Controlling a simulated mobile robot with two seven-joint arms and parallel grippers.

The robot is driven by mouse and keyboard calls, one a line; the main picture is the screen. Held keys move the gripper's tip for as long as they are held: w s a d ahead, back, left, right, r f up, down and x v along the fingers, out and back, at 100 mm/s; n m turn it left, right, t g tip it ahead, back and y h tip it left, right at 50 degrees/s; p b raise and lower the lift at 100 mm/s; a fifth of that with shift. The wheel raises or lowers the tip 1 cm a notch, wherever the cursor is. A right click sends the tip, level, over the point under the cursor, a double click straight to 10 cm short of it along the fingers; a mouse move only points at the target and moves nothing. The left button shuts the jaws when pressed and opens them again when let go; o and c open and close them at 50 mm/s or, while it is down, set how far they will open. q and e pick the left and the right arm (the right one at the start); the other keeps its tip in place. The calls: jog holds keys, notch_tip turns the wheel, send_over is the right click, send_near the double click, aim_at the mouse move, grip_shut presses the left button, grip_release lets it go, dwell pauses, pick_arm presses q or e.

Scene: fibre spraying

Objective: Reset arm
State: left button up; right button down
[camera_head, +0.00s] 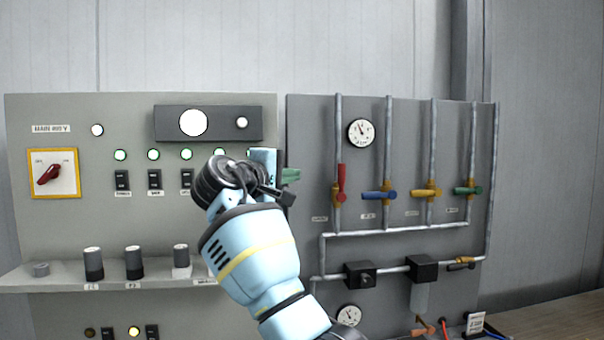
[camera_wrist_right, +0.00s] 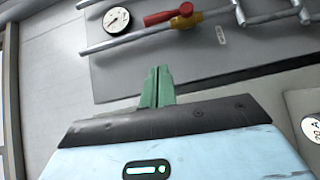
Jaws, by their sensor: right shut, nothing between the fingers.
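My right arm comes up from the bottom middle of the head view, light blue with a black wrist. My right gripper (camera_head: 291,175) has green fingers that point right, in front of the gap between the two panels. In the wrist view the right gripper (camera_wrist_right: 158,72) shows its two green fingers together, shut and empty. They look apart from the panel behind. The wrist hides part of the left panel's switches. My left gripper is not in view.
The grey control panel (camera_head: 60,225) has a red rotary switch (camera_head: 48,174), lamps, switches and a shelf with several knobs. The pipe panel (camera_head: 310,120) has a red valve handle (camera_head: 341,180), a gauge (camera_head: 361,132) and other coloured valves. A wooden surface (camera_head: 560,318) is at lower right.

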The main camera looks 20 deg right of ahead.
jog(key=shift+s+a, duration=0.3)
jog(key=shift+a, duration=0.2)
jog(key=shift+f, duration=0.1)
